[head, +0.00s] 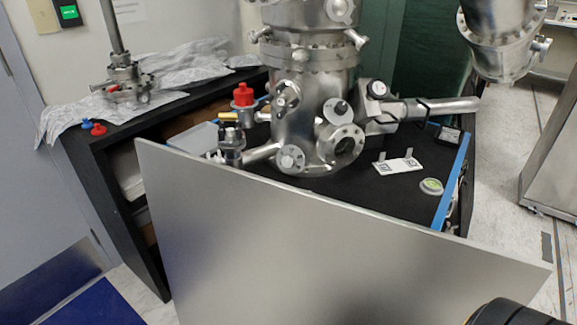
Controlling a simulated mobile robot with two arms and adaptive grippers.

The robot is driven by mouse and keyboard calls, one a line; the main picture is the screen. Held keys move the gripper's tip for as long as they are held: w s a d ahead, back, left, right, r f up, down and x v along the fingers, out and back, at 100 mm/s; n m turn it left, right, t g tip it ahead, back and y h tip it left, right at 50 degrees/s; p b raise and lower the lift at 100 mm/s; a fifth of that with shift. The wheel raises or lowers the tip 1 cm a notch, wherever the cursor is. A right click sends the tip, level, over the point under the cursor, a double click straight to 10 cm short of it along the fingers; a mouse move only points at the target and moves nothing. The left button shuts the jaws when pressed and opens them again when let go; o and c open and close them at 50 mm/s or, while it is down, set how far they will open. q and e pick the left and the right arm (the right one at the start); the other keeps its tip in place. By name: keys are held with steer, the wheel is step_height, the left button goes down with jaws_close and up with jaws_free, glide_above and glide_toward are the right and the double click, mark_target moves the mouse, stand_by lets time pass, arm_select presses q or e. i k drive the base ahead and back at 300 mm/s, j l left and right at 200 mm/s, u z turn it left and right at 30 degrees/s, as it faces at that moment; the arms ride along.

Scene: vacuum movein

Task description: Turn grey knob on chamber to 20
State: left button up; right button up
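The steel vacuum chamber (305,100) stands upright on a black-topped bench, at the upper middle of the head view. A round grey knob (291,159) is on a flange low on its front. Its scale marks are too small to read, so I cannot tell its setting. Neither of my grippers is in view. A dark rounded part, probably of my own arm, shows at the bottom right corner, far from the knob.
A large grey metal panel (300,250) stands in front of the bench, below the chamber. A red-capped part (243,95) and a valve (231,145) stand left of the chamber. A white plate (397,165) and a green round item (431,186) lie right on the black top.

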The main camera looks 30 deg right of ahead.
mark_target(288, 160)
steer(key=k+u, duration=0.25)
steer(key=k, duration=0.3)
steer(key=k+j+u, duration=0.2)
steer(key=k, duration=0.4)
